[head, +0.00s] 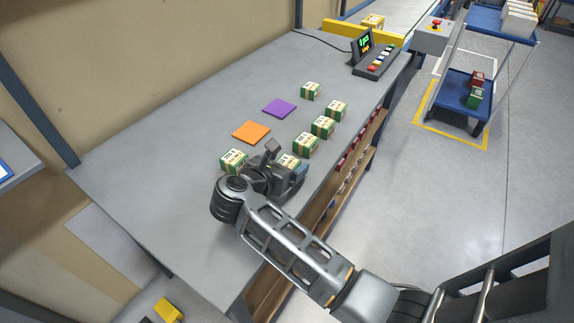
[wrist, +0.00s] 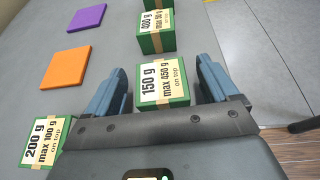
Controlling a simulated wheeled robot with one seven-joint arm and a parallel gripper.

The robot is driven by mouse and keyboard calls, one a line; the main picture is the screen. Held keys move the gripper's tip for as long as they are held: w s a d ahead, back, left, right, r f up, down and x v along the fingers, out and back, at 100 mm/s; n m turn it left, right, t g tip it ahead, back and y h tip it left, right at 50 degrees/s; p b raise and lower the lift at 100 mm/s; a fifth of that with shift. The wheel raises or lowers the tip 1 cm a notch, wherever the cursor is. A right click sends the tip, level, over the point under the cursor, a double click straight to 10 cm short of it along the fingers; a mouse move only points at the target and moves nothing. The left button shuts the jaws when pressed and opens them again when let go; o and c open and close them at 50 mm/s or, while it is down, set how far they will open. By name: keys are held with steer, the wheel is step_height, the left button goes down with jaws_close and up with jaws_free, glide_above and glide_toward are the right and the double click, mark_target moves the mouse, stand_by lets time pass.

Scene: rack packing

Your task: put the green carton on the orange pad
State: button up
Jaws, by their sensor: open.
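Several green cartons with cream printed labels stand on the grey table. My gripper (head: 286,158) is open above the table's near right side. In the wrist view, its fingers (wrist: 161,72) are on either side of a green carton (wrist: 162,83) labelled "150 g, max 450 g on top", with a gap on each side. In the head view, my gripper partly hides this carton (head: 289,162). The orange pad (head: 251,131) lies flat and bare to the left of the row of cartons; it also shows in the wrist view (wrist: 66,65).
A "200 g" carton (wrist: 45,143) stands left of my gripper, a "400 g" one (wrist: 156,32) beyond it. A bare purple pad (head: 279,108) lies past the orange one. A keypad with display (head: 374,56) stands at the far end. The table's left part is clear.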

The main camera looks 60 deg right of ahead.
steer(key=shift+x, duration=1.45)
steer(key=shift+c, duration=0.2)
steer(key=c, duration=1.2)
steer(key=shift+r, duration=0.1)
